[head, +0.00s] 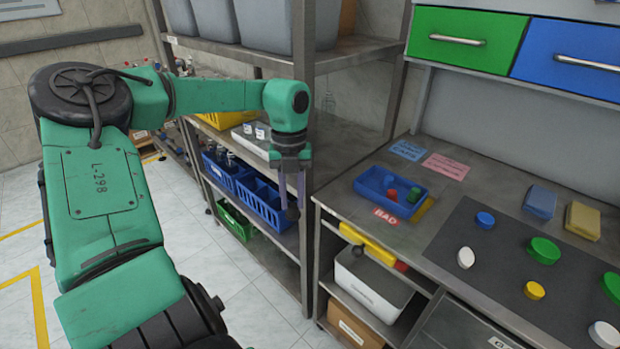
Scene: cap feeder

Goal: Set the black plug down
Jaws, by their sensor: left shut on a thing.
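My left gripper (292,190) points straight down in front of the shelf rack. Its narrow fingers are shut on a small dark thing, which looks like the black plug (293,213), at the fingertips. The plug is small and partly covered by the fingers. It shows just right of a blue basket (265,213), in front of a rack post; I cannot tell how far it is from either. My right gripper is not in view.
A blue tray (362,190) with red and green caps stands on the metal bench (335,205) by a red BAD label (385,216). A dark mat (480,255) holds several coloured caps. A green basket (232,224) is low on the rack. Floor (235,290) is clear.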

